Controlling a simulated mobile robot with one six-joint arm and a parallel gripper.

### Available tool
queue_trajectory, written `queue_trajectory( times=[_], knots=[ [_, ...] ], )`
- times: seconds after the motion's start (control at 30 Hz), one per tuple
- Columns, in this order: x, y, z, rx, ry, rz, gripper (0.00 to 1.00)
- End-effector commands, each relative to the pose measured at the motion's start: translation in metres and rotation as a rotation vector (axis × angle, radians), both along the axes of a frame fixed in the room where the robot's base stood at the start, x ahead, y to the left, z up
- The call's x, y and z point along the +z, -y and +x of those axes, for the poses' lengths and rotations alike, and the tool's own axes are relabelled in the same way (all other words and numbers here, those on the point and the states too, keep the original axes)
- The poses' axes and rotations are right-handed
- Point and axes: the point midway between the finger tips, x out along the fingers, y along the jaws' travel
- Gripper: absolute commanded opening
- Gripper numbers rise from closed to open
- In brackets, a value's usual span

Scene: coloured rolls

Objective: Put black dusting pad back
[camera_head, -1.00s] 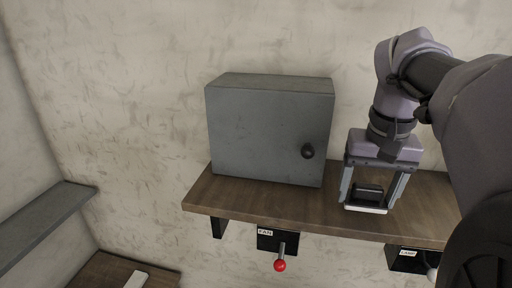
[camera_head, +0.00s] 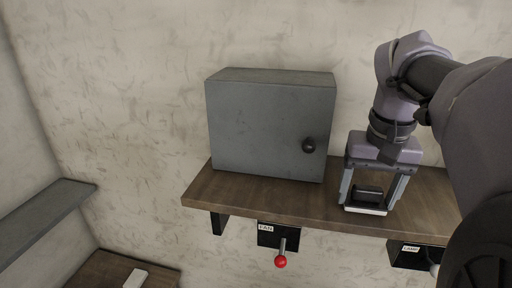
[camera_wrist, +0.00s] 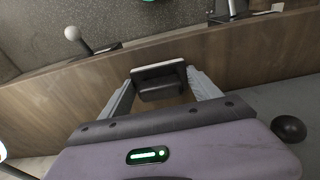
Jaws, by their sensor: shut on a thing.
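A black dusting pad (camera_head: 368,193) with a white strip along its near edge is at the shelf's right part. My gripper (camera_head: 369,204) reaches down over it, with its two fingers on either side of the pad. In the wrist view the pad (camera_wrist: 160,87) sits between the fingertips of my gripper (camera_wrist: 161,80), and the fingers are shut on it. The pad is at or just above the wooden shelf (camera_head: 245,202); I cannot tell whether it touches the wood.
A closed grey cabinet (camera_head: 265,125) with a dark round knob (camera_head: 309,146) stands on the shelf to the left. A red-tipped lever (camera_head: 280,261) hangs below the shelf's front edge, and a lamp switch box (camera_head: 407,256) is at right. A grey ledge (camera_head: 40,222) is at far left.

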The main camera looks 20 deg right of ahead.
Motion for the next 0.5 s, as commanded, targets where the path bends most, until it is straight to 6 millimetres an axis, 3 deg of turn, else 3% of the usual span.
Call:
queue_trajectory(
  times=[0.33,0.37,0.5],
  knots=[
    [-0.0078,0.0000,-0.0001,0.000,0.000,0.000,0.34],
    [-0.0079,0.0000,-0.0001,0.000,0.000,0.000,0.74],
    [-0.0071,0.0000,-0.0001,0.000,0.000,0.000,0.97]
  ],
)
